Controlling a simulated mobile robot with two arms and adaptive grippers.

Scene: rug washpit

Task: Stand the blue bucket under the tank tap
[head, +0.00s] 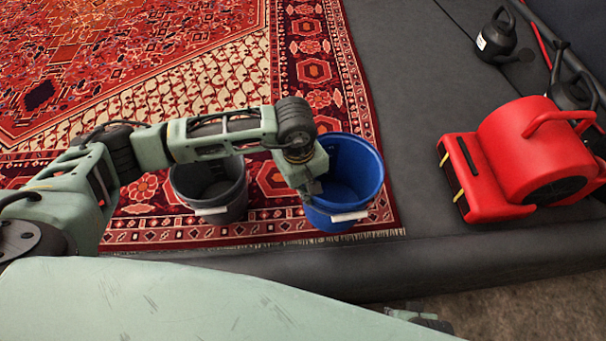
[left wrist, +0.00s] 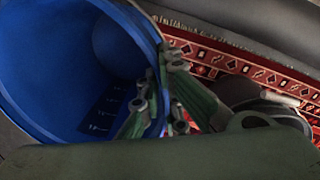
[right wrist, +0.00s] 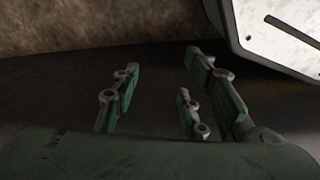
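The blue bucket (head: 362,172) stands upright on the rug's near right corner, with a pale label on its near side. My left gripper (head: 309,196) is at the bucket's near left rim. In the left wrist view its fingers (left wrist: 160,100) are closed in on both sides of the wall of the blue bucket (left wrist: 60,75), one inside and the others outside. My right gripper (right wrist: 165,88) is open and empty above a dark surface. The tank and its tap are not in view.
A dark grey bucket (head: 212,190) stands just left of the blue one on the red patterned rug (head: 130,60). A red blower (head: 525,155) sits to the right. A black can (head: 496,36) stands farther back. Grey floor (head: 410,85) between rug and blower is clear.

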